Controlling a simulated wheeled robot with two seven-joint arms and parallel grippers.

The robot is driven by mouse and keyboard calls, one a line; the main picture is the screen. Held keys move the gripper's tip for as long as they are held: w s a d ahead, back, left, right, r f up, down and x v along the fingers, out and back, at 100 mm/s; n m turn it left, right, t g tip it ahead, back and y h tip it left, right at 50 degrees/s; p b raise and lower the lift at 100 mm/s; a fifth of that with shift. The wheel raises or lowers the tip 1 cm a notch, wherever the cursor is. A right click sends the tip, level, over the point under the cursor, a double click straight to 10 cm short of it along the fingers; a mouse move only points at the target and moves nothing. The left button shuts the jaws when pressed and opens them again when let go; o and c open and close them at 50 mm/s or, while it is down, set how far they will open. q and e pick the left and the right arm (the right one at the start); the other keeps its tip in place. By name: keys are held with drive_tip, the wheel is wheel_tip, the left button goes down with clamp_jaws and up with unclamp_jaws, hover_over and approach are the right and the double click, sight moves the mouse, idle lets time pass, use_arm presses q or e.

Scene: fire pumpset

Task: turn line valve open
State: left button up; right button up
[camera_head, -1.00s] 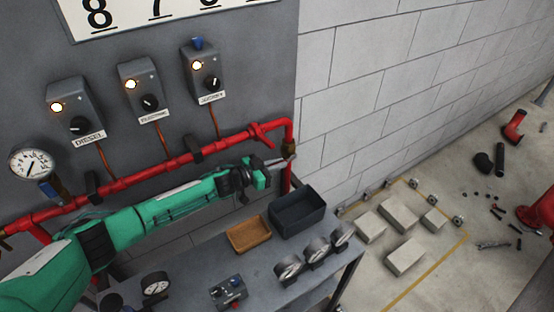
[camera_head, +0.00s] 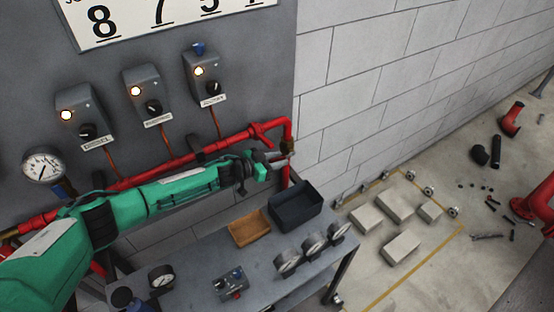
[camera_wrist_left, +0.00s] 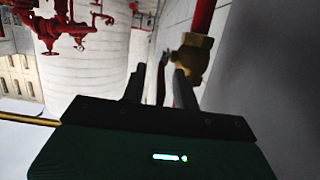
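The line valve (camera_head: 289,146) is a small brass body on the red pipe, below its bend at the right end of the panel. It shows larger in the left wrist view (camera_wrist_left: 195,58), with a thin dark-red lever (camera_wrist_left: 161,78) beside it. My left gripper (camera_head: 281,157) reaches in from the left, its fingertips at the valve. In the left wrist view its two fingers (camera_wrist_left: 158,85) stand apart, with the lever appearing between them and the brass body behind the right finger. I cannot tell whether they touch it. My right gripper is in neither view.
The red pipe (camera_head: 235,139) runs along the wall above my left arm. Below is a grey bench (camera_head: 200,262) with a dark bin (camera_head: 297,207), a tan tray (camera_head: 249,229) and several gauges. Pale blocks (camera_head: 401,247) lie on the floor at right.

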use_arm(q)
drive_tip(key=shift+a, duration=0.1)
drive_tip(key=b+v, duration=0.3)
drive_tip(key=v, duration=1)
drive_tip(key=shift+s+a, duration=0.2)
drive_tip(key=shift+a, duration=0.05)
drive_tip(key=shift+r, duration=0.1)
drive_tip(key=shift+c, duration=0.4)
